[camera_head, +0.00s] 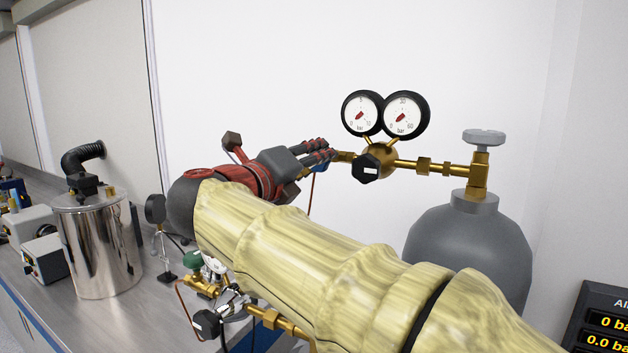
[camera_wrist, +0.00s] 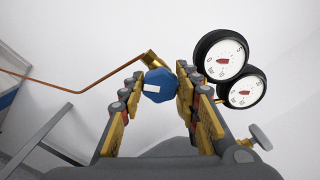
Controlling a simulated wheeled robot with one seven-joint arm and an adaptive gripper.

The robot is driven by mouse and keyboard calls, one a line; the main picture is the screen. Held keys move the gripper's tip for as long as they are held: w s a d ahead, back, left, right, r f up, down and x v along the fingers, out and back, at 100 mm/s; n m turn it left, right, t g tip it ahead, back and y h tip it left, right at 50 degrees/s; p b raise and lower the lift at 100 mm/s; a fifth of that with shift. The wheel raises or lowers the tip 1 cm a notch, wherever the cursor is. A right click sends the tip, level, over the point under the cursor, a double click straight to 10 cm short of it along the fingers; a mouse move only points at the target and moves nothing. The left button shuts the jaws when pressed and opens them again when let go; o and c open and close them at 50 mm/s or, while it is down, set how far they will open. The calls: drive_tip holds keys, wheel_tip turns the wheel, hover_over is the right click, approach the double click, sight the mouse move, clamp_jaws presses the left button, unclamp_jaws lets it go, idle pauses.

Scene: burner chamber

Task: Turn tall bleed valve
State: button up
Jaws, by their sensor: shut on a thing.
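A blue valve knob (camera_wrist: 158,88) with a white mark sits on a brass fitting (camera_wrist: 151,60) at the end of a copper tube, in the wrist view. My gripper (camera_wrist: 161,73) has its fingers on both sides of the knob and is shut on it. In the head view my gripper (camera_head: 324,153) is at the left end of the brass regulator (camera_head: 380,158). Only a small bit of blue (camera_head: 320,168) shows below the fingers there; the rest of the knob is hidden.
Two round gauges (camera_head: 361,113) and a black knob (camera_head: 367,168) are right beside my gripper. A grey gas cylinder (camera_head: 440,235) stands to the right. On the bench are a steel vessel (camera_head: 95,245), a small gauge on a stand (camera_head: 155,209) and a green-knobbed valve (camera_head: 192,260).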

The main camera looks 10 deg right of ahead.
drive_tip(key=m+b, duration=0.3)
drive_tip(key=shift+f+m+b, duration=0.3)
drive_tip(key=shift+m+b, duration=0.05)
drive_tip(key=shift+m, duration=0.05)
drive_tip(key=shift+d+r+m+b, duration=0.1)
drive_tip(key=shift+r+m+b, duration=0.05)
drive_tip(key=shift+m+b, duration=1.6)
drive_tip(key=o, duration=1.2)
drive_tip(key=shift+r, duration=0.15)
drive_tip(key=shift+c, duration=0.2)
drive_tip(key=shift+s, duration=0.1)
drive_tip(key=v, duration=1.2)
